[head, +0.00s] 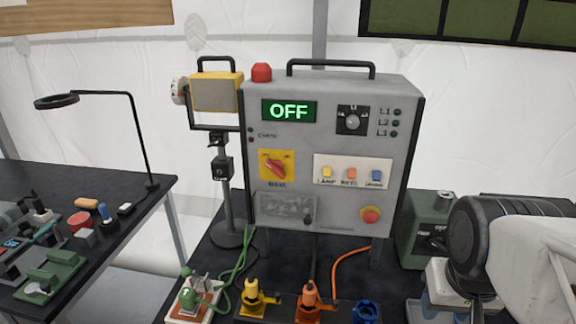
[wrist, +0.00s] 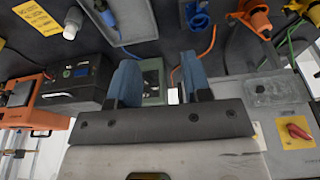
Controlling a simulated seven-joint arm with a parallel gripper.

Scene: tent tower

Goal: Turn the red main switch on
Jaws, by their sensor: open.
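The red main switch (head: 277,168) is a rotary knob on a yellow plate marked MAIN, on the front of the grey control box (head: 400,150). Its knob is tilted diagonally. The green display (head: 289,111) above it reads OFF. In the wrist view, which is upside down, the red switch (wrist: 297,131) is at the lower right edge. My gripper (wrist: 160,82) is open with two blue fingertips apart and nothing between them. It is well to the side of the switch and not touching it. In the head view its fingertips are not visible; my arm is at the right.
Lamp, reel and another rocker switch (head: 350,174) sit right of the main switch, with a red stop button (head: 370,215) below. Yellow and orange plugs (head: 310,298) and cables stand before the box. A green case (head: 428,225) stands right. A lamp stand (head: 222,190) is left.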

